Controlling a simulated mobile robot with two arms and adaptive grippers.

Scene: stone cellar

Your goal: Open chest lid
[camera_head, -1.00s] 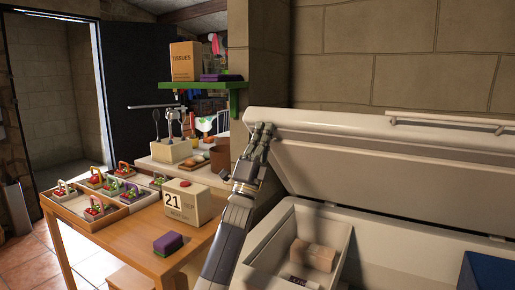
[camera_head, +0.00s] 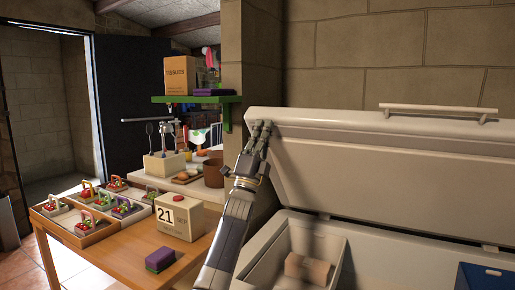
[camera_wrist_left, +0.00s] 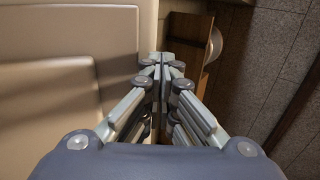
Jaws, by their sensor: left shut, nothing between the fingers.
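The chest is a white chest freezer, and its lid (camera_head: 400,165) stands raised at a steep angle, with a long handle (camera_head: 438,109) along its top edge. The open chest body (camera_head: 360,245) shows below it. My left gripper (camera_head: 262,128) is shut and empty at the lid's upper left corner. It looks to be touching or very near the lid's edge; I cannot tell which. In the left wrist view the closed fingers (camera_wrist_left: 163,62) point along the edge of the pale lid (camera_wrist_left: 70,70). My right gripper is not in view.
Inside the chest are a cardboard box (camera_head: 307,268) and a blue item (camera_head: 482,277). A green shelf (camera_head: 195,99) juts from the wall above.

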